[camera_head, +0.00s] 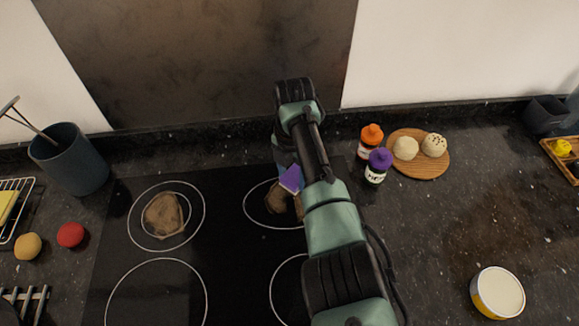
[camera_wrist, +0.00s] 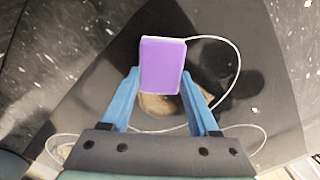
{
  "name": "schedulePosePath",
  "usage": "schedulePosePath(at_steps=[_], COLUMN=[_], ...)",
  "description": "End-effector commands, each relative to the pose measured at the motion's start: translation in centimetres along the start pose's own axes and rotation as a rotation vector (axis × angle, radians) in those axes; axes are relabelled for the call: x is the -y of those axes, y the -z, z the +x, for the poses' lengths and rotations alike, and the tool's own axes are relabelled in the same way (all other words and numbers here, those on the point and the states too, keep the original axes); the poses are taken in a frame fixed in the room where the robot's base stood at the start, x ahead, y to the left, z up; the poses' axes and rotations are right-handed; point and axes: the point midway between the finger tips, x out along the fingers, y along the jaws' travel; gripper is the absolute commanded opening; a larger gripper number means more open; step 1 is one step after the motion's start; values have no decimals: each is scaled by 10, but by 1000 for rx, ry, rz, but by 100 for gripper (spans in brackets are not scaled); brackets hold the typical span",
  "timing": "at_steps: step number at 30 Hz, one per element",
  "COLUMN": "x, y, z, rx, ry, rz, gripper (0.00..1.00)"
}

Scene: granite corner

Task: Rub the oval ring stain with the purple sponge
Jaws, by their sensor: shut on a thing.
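My gripper (camera_wrist: 160,78) is shut on the purple sponge (camera_wrist: 163,64), its blue fingers on either side of it. In the head view the sponge (camera_head: 291,179) is over the back right burner of the black cooktop, partly hidden by my arm. A brown stain (camera_head: 275,200) lies on that burner beside and below the sponge; it also shows behind the sponge in the wrist view (camera_wrist: 158,104). Another brown stain (camera_head: 164,216) lies on the back left burner. I cannot tell which stain is an oval ring, or whether the sponge touches the glass.
Orange-capped (camera_head: 370,142) and purple-capped (camera_head: 377,167) bottles stand right of my arm, near a round wooden board (camera_head: 421,168) with two pale balls. A tin (camera_head: 497,293) is at front right. A dark utensil pot (camera_head: 70,160) and red ball (camera_head: 70,235) are left.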

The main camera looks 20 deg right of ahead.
Motion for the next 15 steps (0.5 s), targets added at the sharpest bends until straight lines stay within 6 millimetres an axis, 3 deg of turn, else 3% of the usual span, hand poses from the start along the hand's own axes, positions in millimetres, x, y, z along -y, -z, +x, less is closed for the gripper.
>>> schedulePosePath(at_steps=[15], x=[22], y=[22], z=[1], rx=[-11], ry=[8], rz=[0], gripper=[16])
